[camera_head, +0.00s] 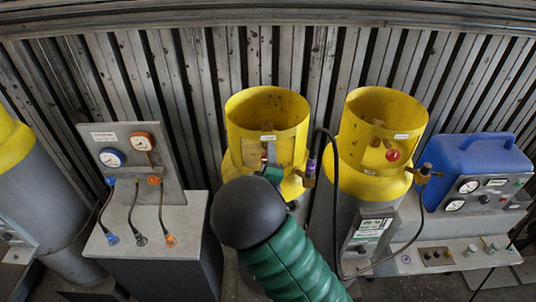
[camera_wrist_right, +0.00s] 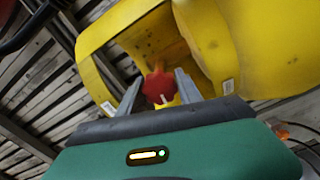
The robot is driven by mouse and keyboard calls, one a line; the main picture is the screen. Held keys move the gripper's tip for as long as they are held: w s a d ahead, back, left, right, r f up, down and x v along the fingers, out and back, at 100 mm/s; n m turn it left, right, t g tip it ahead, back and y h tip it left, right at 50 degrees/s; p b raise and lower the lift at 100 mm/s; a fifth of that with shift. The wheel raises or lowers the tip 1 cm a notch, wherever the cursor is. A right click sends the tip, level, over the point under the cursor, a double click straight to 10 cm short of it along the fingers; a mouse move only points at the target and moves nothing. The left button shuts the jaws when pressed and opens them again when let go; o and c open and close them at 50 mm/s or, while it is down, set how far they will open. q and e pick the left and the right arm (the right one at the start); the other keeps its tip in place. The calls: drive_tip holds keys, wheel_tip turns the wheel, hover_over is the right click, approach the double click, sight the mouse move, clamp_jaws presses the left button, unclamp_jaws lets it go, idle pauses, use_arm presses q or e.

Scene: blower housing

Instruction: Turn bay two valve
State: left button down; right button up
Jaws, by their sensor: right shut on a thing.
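A red valve knob (camera_wrist_right: 158,88) with a pale mark sits inside a yellow cylinder collar (camera_wrist_right: 215,45) in the wrist view. The two fingers of my right gripper (camera_wrist_right: 157,80) stand on either side of the knob and are shut on it. In the head view my right gripper (camera_head: 268,168) reaches into the opening of the left of two yellow collars (camera_head: 268,103); my dark wrist and green arm hide much of that cylinder. The right yellow collar (camera_head: 385,115) has its own red knob (camera_head: 392,155), untouched. I cannot read the bay labels. My left gripper is not in view.
A gauge panel (camera_head: 135,150) with hoses stands on a grey cabinet (camera_head: 150,222) at left. A black hose (camera_head: 336,220) hangs between the two cylinders. A blue case (camera_head: 480,155) with gauges stands at right. A ribbed metal wall (camera_head: 215,60) is close behind.

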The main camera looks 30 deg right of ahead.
drive_tip(key=shift+w+r+n+p, duration=0.15)
drive_tip(key=shift+n+p, duration=0.65)
drive_tip(key=shift+n, duration=1.5)
drive_tip(key=o, duration=1)
drive_tip(key=shift+o, duration=1.8)
drive_tip(key=shift+w+d+f, duration=0.15)
drive_tip(key=shift+w+f, duration=0.1)
drive_tip(key=shift+s, duration=0.15)
